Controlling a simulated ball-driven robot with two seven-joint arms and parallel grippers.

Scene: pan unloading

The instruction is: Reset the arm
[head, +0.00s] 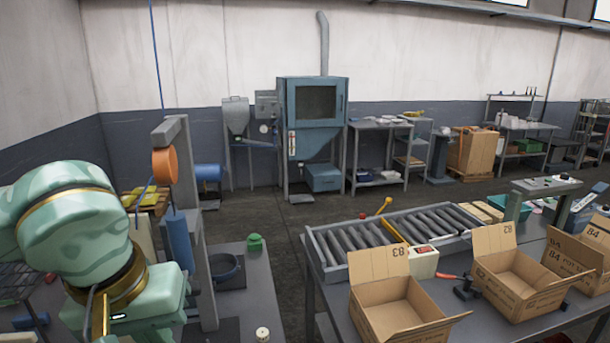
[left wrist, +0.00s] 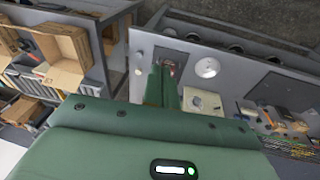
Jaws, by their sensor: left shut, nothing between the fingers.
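My left arm (head: 75,230) fills the left side of the head view, bent downward. Its fingertips are outside or hidden at the bottom of that view. In the left wrist view the green fingers of my left gripper (left wrist: 163,85) are together, with nothing held. They point at a grey bench top (left wrist: 145,40), close to a dark patch on it; I cannot tell whether they touch it. A small white round piece (left wrist: 207,67) lies just right of the fingers. My right gripper is in neither view.
A grey post frame with an orange disc (head: 165,166) stands right beside my left arm. Open cardboard boxes (head: 395,310) and a roller conveyor (head: 345,242) occupy the right table. A floor gap separates the benches.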

